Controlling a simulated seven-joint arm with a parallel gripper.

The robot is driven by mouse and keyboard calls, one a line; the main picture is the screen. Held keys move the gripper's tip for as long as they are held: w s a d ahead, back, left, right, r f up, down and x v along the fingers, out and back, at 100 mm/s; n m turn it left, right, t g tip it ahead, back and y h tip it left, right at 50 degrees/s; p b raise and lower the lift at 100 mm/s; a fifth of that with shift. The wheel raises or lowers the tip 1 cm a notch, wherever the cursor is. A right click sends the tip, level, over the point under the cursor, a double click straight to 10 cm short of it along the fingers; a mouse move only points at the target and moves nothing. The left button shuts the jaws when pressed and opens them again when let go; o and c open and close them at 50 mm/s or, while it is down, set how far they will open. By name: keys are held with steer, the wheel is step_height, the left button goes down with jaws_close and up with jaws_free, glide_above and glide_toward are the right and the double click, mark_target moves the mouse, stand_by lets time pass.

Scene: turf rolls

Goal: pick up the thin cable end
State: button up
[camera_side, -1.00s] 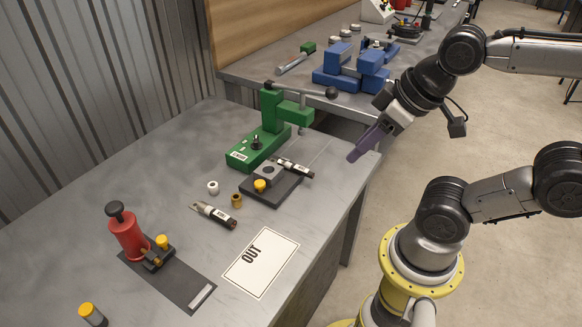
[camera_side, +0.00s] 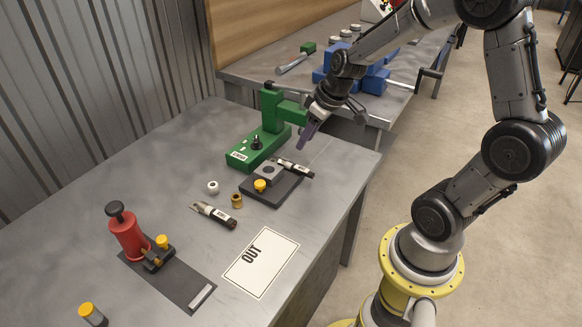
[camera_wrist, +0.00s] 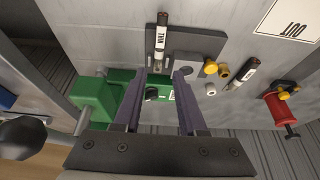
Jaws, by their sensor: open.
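A cable end (camera_side: 295,168) with a black body and white label lies on a dark plate beside a grey block; in the wrist view (camera_wrist: 162,34) its label seems to read THIN, though small. A second, labelled cable end (camera_side: 215,214) lies on the bare table; it also shows in the wrist view (camera_wrist: 243,74). My gripper (camera_side: 303,143) is above and behind the plate, beside the green press, apart from both cable ends. In the wrist view my gripper (camera_wrist: 164,74) is open with nothing between its purple fingers.
The green press (camera_side: 262,138) stands close behind the plate (camera_side: 267,195). A white ring (camera_side: 212,187) and a brass piece (camera_side: 237,200) lie nearby. A red tool (camera_side: 127,236) stands front left. The OUT card (camera_side: 262,262) lies flat and empty at the front.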

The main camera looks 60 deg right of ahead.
glide_above(292, 165)
steer(key=s, duration=0.2)
step_height(292, 165, down, 5)
steer(key=shift+s+f, duration=0.1)
steer(key=shift+s, duration=0.05)
steer(key=shift+x, duration=2.5)
steer(key=shift+s+d, duration=0.1)
jaws_close()
